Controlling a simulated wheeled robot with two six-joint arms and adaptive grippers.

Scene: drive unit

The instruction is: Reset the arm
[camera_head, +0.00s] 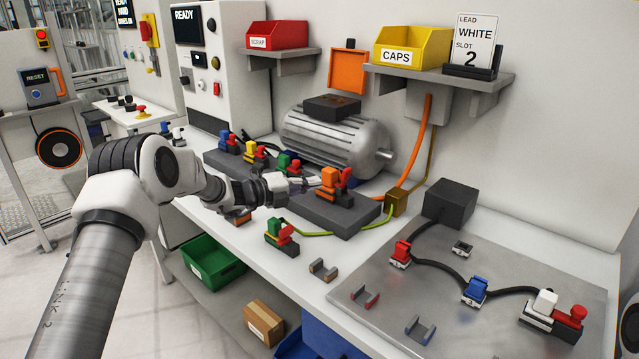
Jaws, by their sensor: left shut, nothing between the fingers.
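My left arm comes in from the left and reaches over the workbench. Its left gripper (306,183) is shut and empty, with its tips close to the orange connector (329,179) on the dark grey block (345,216). I cannot tell whether the tips touch that connector. Behind the arm, blue (231,142), yellow (253,151) and green (287,162) connectors with red parts stand in a row on the same dark block. My right gripper is not in view.
A grey motor (335,138) stands behind the block. A green and red connector (281,234) lies at the bench front. A metal plate (440,262) at right holds cabled red, blue and white connectors. A shelf (440,80) overhangs with a yellow CAPS bin (411,47).

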